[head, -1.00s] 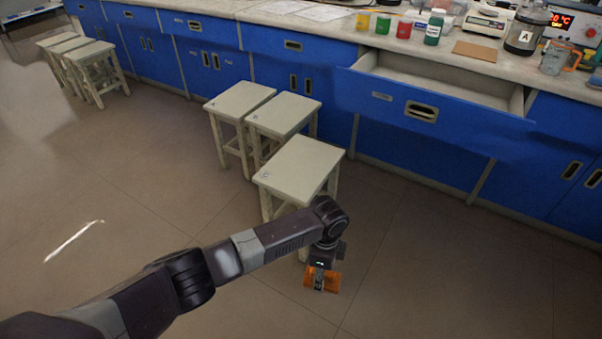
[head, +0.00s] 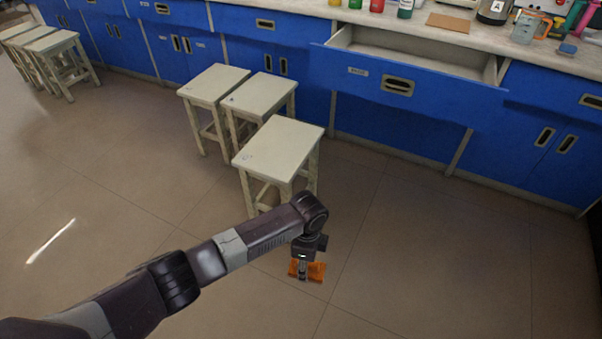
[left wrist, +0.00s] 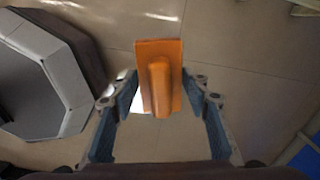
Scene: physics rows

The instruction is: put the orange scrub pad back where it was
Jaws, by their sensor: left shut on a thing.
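The orange scrub pad (head: 317,271) is in my left gripper (head: 305,268), held in the air over the floor, in front of the nearest stool. In the left wrist view the pad (left wrist: 160,62) is a flat orange plate with a raised ridge along its middle. My right gripper is in neither view.
An open, empty-looking drawer (head: 420,59) sticks out of the blue cabinets below the counter (head: 470,42). Jars, a brown board (head: 448,22) and a jug stand on the counter. Three stools, the nearest one (head: 280,147), stand before the cabinets. Floor to the right is clear.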

